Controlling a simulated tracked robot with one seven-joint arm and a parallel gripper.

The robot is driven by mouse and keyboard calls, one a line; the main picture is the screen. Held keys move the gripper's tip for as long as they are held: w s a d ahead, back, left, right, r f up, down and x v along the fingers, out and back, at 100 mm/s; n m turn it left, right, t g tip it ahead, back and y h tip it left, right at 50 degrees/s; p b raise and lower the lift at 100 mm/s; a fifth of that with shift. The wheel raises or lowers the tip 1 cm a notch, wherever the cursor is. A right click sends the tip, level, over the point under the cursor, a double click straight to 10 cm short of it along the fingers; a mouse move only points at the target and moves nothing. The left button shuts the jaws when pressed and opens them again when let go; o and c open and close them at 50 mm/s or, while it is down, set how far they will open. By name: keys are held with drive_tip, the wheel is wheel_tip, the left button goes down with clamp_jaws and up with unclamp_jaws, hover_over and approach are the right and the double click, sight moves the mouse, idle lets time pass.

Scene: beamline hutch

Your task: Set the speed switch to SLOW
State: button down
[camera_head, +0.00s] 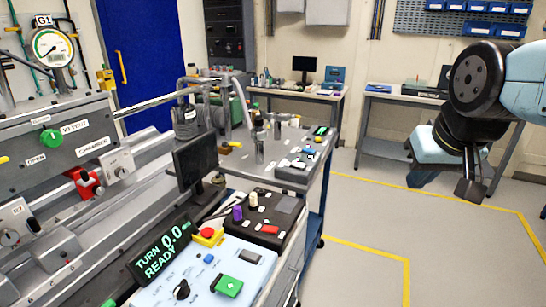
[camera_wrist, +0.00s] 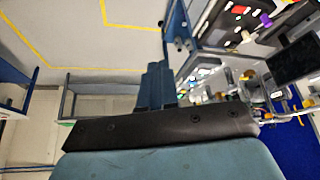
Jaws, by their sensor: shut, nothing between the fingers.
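A light blue control panel (camera_head: 218,262) is at the bottom of the head view. It carries a black rotary knob (camera_head: 182,290), a green rocker (camera_head: 227,285), a red emergency button on yellow (camera_head: 208,236) and a small blue button (camera_head: 209,258). The black knob may be the speed switch; its labels are too small to read. My gripper (camera_head: 421,179) is far to the right, raised above the floor and apart from the panel. In the wrist view, its two fingers (camera_wrist: 158,72) are together and empty.
A dark box with a purple knob (camera_head: 238,213) stands behind the panel. A lit display (camera_head: 162,252) reads TURN READY 0.0. A dark monitor (camera_head: 195,160) rises beside the lathe-like bench (camera_head: 75,215) at left. The grey floor (camera_head: 365,225) is open at right.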

drive_tip(key=m+g, duration=0.5)
drive_tip(key=g, duration=0.1)
hover_over(253, 257)
wheel_tip(253, 257, down, 16)
drive_tip(key=f, duration=0.1)
drive_tip(key=shift+r, duration=0.25)
drive_tip(key=shift+f, duration=0.1)
drive_tip(key=shift+n, duration=0.3)
wheel_tip(253, 257, down, 14)
drive_tip(key=shift+r, duration=0.15)
